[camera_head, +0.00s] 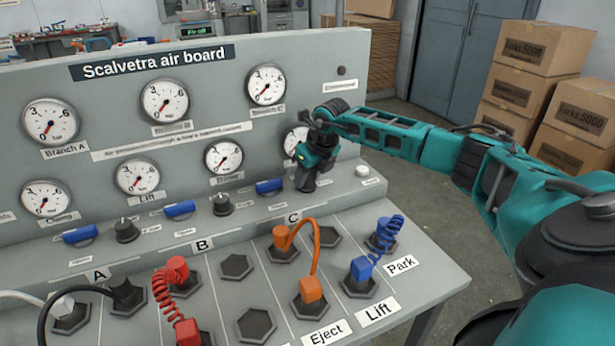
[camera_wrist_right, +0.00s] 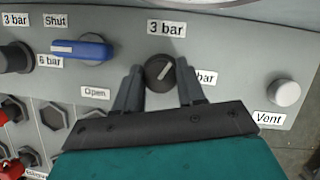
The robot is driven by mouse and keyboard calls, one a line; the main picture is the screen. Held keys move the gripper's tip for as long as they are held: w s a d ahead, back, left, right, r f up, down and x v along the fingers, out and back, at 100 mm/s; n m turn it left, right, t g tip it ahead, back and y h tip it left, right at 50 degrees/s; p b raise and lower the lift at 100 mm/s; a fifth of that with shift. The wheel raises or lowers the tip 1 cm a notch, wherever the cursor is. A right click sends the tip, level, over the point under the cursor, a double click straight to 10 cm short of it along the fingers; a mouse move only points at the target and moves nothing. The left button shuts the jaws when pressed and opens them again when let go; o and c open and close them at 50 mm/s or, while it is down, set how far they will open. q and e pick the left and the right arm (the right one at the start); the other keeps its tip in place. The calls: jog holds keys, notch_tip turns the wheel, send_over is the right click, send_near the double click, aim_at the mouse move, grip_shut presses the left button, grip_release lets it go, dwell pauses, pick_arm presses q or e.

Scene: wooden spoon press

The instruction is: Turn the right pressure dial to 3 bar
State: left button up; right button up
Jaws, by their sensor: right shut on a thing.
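The right pressure dial (camera_wrist_right: 157,76) is a round black knob with a white pointer line, between my right gripper's fingers in the wrist view. Its pointer slants up and to the right, between the "3 bar" label (camera_wrist_right: 166,29) above and a partly covered "bar" label (camera_wrist_right: 206,78) at the right. My right gripper (camera_wrist_right: 159,69) is shut on the dial; it also shows at the board's right end in the head view (camera_head: 305,183). There my gripper mostly hides the dial and partly covers the gauge (camera_head: 291,141) above it. My left gripper is not in view.
A blue valve lever (camera_wrist_right: 80,50) lies left of the dial, with "Shut" and "Open" labels. A white Vent button (camera_wrist_right: 286,92) is to the right. Orange (camera_head: 317,260) and blue (camera_head: 377,245) hoses join plugs on the lower panel. Cardboard boxes (camera_head: 540,50) stand behind my arm.

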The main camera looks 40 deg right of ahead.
jog(key=n+y, duration=0.1)
jog(key=n, duration=0.3)
jog(key=shift+d+y+b, duration=0.1)
jog(key=shift+y+b, duration=0.2)
jog(key=shift+b, duration=0.1)
jog(key=shift+n, duration=0.5)
jog(key=shift+n+y, duration=0.3)
jog(key=shift+n, duration=0.1)
jog(key=shift+g, duration=0.4)
jog(key=o, duration=1.1)
jog(key=shift+c, duration=0.2)
jog(key=v, duration=1.3)
jog(key=shift+d+f, duration=0.1)
